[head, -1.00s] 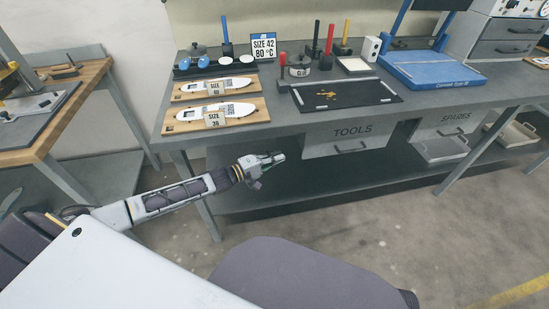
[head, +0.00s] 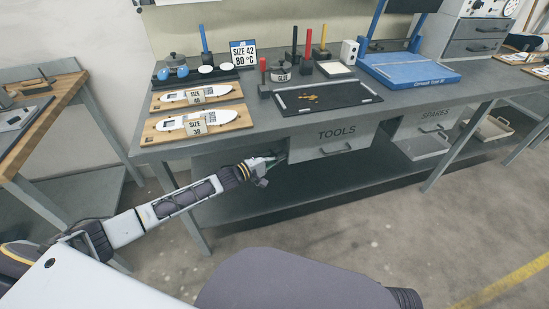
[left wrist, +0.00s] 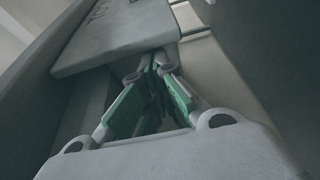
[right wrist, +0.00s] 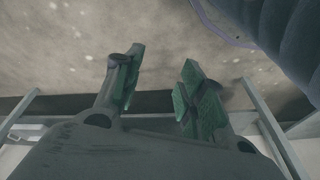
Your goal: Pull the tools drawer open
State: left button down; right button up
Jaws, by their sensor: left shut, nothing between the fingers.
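The tools drawer (head: 330,141) is a grey front marked TOOLS under the workbench, with a bar handle (head: 338,152) low on it. How far it stands out from the bench is hard to tell. My left gripper (head: 277,157) is shut and empty, just left of the drawer front's left edge and short of the handle. In the left wrist view the shut fingertips (left wrist: 157,60) are close to an edge of the drawer front (left wrist: 120,32); I cannot tell if they touch. My right gripper (right wrist: 162,62) is open and empty, with bare floor beyond it in the right wrist view.
The spares drawer (head: 425,133) is to the right under the same workbench (head: 262,112). A lower shelf (head: 300,196) runs below the drawers. A bench leg (head: 184,212) stands near my left arm.

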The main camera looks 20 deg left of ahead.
jog(key=shift+r, duration=0.2)
jog(key=shift+f, duration=0.1)
jog(key=shift+s, duration=0.1)
dwell(0.4)
